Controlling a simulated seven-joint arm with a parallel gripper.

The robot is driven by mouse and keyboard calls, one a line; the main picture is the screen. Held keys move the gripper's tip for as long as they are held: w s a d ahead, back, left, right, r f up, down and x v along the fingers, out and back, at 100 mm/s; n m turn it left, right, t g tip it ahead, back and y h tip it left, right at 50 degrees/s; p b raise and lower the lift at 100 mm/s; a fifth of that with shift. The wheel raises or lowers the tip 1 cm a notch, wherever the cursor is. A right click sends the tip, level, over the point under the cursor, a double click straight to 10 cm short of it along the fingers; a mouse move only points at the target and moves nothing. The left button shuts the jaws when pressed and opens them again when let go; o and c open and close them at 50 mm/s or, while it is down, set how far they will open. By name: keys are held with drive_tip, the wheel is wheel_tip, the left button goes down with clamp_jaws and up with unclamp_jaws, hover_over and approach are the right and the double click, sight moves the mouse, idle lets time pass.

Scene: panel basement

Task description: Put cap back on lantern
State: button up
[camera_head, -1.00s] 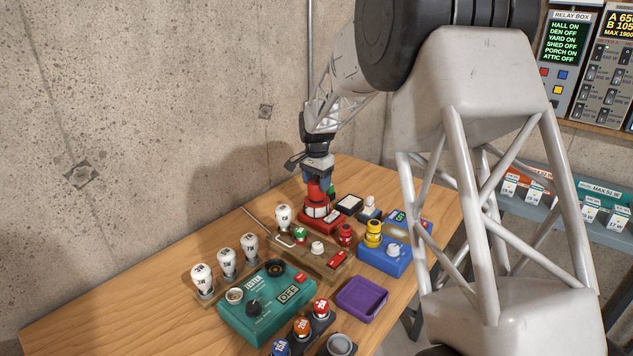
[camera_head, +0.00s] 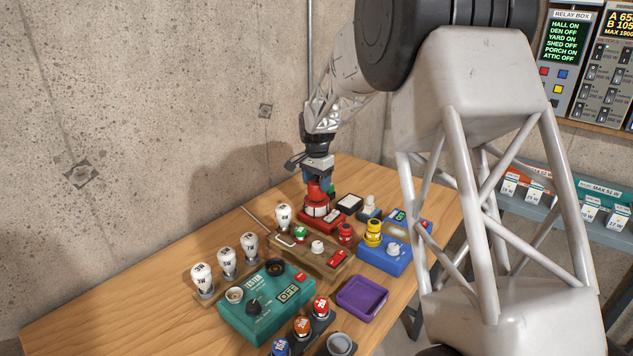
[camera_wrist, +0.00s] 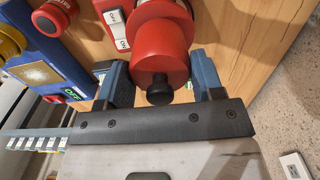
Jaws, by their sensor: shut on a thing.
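The lantern (camera_head: 317,211) is red with a pale band and stands upright on a red base near the back of the wooden table. The red cap (camera_head: 315,193) sits at its top, and in the wrist view the cap (camera_wrist: 158,58) shows as a red cylinder with a black knob. My gripper (camera_head: 318,182) points down over the lantern. In the wrist view my gripper (camera_wrist: 160,78) has its blue fingers on either side of the cap, shut on it. The cap is in line with the lantern; whether it is fully seated I cannot tell.
A blue box (camera_head: 385,257) with yellow and white parts stands right of the lantern. A wooden bulb board (camera_head: 320,262), a teal tester (camera_head: 250,325) and a purple tray (camera_head: 361,311) lie in front. The concrete wall (camera_head: 150,120) is close behind.

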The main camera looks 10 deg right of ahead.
idle(0.4)
drive_tip(key=o, duration=1.1)
drive_tip(key=shift+o, duration=0.2)
drive_tip(key=shift+r, duration=0.15)
drive_tip(key=shift+r, duration=3.3)
clamp_jaws()
